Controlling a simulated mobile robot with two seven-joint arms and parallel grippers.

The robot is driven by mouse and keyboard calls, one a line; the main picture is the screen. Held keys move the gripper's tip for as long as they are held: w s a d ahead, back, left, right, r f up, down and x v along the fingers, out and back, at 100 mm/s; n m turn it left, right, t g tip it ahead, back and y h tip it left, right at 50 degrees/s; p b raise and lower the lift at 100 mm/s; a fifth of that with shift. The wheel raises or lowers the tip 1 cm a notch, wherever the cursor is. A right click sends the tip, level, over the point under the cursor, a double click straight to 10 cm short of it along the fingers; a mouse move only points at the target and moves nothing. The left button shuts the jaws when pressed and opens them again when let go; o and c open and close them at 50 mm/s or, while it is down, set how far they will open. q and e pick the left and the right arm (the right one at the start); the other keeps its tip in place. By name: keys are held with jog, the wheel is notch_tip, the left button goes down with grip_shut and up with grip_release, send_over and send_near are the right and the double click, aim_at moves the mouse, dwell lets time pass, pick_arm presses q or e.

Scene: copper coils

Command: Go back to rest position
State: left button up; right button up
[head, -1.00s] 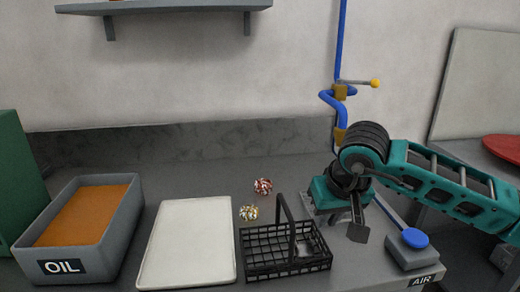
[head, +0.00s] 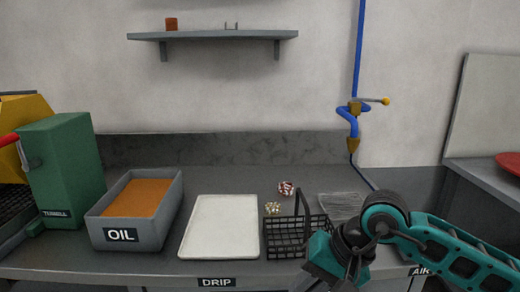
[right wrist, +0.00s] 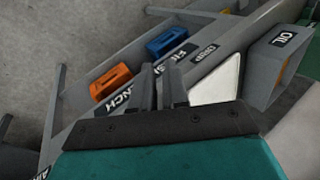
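My right gripper (head: 312,282) hangs low at the bench's front edge in the head view, right of centre and in front of the black wire basket (head: 290,238). In the right wrist view its two dark fingers (right wrist: 163,88) stand close together with nothing clear between them; how far they are apart is unclear. My right arm is teal and comes in from the lower right. My left gripper is in neither view. A red-and-white coil (head: 286,188) and a gold-and-white coil (head: 272,208) lie on the bench behind the basket.
The OIL bin (head: 169,212) and a white tray (head: 251,226) stand left of the basket. A green machine (head: 68,165) is at far left. A blue pipe (head: 357,70) runs up the wall. Blue (right wrist: 166,42) and orange (right wrist: 110,82) bins show in the right wrist view.

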jog(key=s+a+r+m+g+y, duration=0.1)
jog(key=s+a+r+m+y, duration=0.15)
jog(key=a+m+y, duration=0.3)
jog(key=s+a+r+m+g+y, duration=0.1)
jog(key=s+a+r+m+y, duration=0.1)
jog(key=s+a+m+y, duration=0.3)
jog(key=w+d+r+m+t+y, duration=0.1)
jog(key=w+d+m+t+y, duration=0.25)
jog(key=m+t, duration=1.15)
jog(key=w+d+f+m+t+h, duration=0.1)
jog(key=d+f+m+h, duration=0.45)
jog(key=m, duration=0.75)
jog(key=w+d+f+m+t+h, duration=0.2)
jog(key=d+f+m+h, duration=0.3)
jog(key=m, duration=0.9)
jog(key=s+d+f+m+g+h, duration=0.3)
jog(key=s+f+m, duration=0.3)
jog(key=f+m, duration=0.1)
jog(key=s+d+f+m+g+h+p, duration=0.1)
jog(key=s+d+f+m+g+h, duration=0.2)
jog(key=s+f+m, duration=0.3)
notch_tip(320, 180, down, 5)
jog(key=shift+d+r+m+g+h, duration=0.2)
jog(key=shift+d+m+g+h, duration=0.1)
jog(key=shift+m+h, duration=0.5)
